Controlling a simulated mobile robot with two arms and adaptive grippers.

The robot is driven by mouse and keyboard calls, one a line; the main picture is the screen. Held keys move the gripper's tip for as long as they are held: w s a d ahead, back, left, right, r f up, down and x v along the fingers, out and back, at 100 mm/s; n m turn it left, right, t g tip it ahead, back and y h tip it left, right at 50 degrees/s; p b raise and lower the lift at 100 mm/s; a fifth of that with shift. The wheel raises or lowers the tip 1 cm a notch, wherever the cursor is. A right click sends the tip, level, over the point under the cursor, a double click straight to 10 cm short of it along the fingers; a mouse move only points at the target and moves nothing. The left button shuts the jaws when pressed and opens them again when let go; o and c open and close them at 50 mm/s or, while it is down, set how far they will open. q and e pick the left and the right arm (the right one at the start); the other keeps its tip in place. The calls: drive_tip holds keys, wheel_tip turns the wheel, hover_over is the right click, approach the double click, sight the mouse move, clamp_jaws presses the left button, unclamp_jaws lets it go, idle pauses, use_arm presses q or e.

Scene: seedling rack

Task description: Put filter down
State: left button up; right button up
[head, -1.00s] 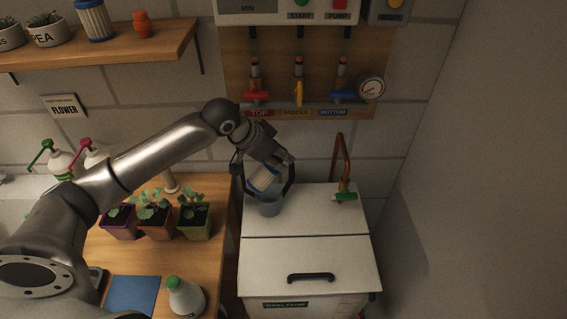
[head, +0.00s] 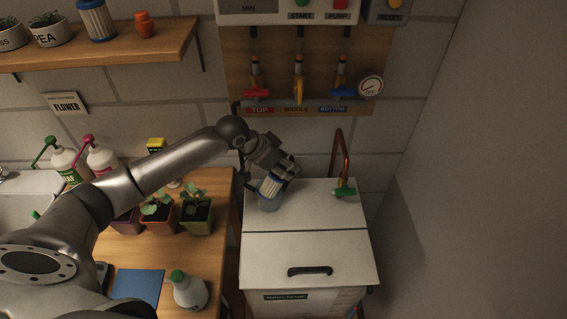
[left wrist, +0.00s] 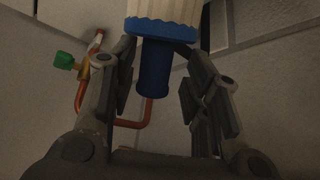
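The filter (head: 270,184) is a white pleated cylinder with a blue end cap and a blue stem. My left gripper (head: 268,173) is above the white cabinet and points down. My right gripper is not in view.
The white cabinet (head: 310,215) has a copper pipe (head: 340,160) with a green valve at its back right. Potted seedlings (head: 196,213) and a white bottle (head: 188,290) stand on the wooden bench to the left. Valves hang on the wall board behind. The cabinet's right top is clear.

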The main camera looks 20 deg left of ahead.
sight(265, 184)
use_arm(q)
drive_tip(key=shift+s+d+r, duration=0.15)
drive_tip(key=shift+s+r, duration=0.15)
drive_tip(key=shift+r, duration=0.25)
drive_tip(key=b+v, duration=0.2)
drive_tip(key=v, duration=0.9)
drive_tip(key=shift+f, duration=0.1)
